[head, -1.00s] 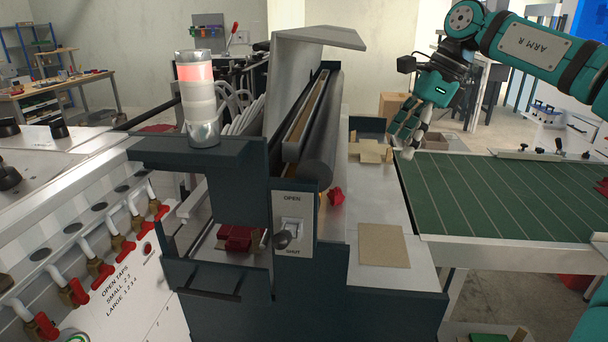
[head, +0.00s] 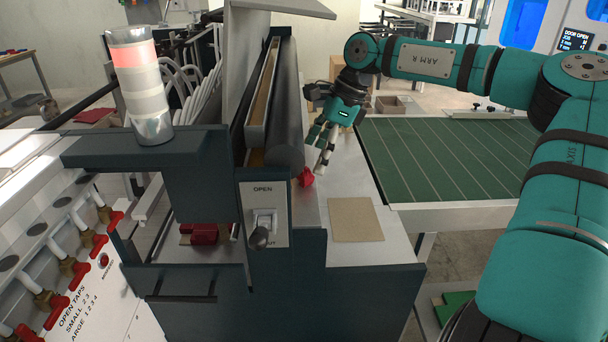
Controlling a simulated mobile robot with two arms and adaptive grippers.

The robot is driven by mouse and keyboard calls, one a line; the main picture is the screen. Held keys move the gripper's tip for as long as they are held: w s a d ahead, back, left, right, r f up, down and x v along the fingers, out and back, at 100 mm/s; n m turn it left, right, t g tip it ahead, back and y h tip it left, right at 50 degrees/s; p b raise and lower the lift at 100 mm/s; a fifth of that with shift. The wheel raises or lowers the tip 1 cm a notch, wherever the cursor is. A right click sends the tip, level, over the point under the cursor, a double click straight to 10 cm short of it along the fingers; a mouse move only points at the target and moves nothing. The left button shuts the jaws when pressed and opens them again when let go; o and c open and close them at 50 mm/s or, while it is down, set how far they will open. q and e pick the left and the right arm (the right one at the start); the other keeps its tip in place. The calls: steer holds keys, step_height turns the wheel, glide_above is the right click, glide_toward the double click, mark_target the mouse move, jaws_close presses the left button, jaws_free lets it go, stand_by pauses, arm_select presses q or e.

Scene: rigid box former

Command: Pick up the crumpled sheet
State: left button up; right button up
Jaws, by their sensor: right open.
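A small red crumpled sheet (head: 305,177) lies on the light deck of the machine, right beside the foot of the dark roller (head: 290,120). My right gripper (head: 320,152) hangs just behind and above it, fingers pointing down, open and empty. A small gap seems to remain between the fingertips and the red sheet. My left gripper is not in view.
A flat tan board (head: 356,220) lies on the deck in front. A green ruled table (head: 430,160) adjoins on the right. The upright cover (head: 240,60) and roller wall off the left side. Red pieces (head: 199,234) sit in the machine's lower opening.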

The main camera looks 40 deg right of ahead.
mark_target(311, 170)
steer(key=shift+f, duration=0.2)
steer(key=shift+w+f+p, duration=0.1)
steer(key=shift+f+p, duration=0.2)
steer(key=shift+f, duration=0.05)
steer(key=p+x, duration=0.1)
steer(key=x, duration=0.2)
steer(key=shift+w+d+f, duration=0.1)
steer(key=shift+f, duration=0.2)
steer(key=shift+w+f, duration=0.1)
steer(key=shift+f, duration=0.25)
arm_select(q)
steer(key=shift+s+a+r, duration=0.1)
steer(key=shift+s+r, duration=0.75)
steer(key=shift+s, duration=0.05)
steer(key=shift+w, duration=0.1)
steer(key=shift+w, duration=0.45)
arm_select(e)
steer(key=c, duration=0.9)
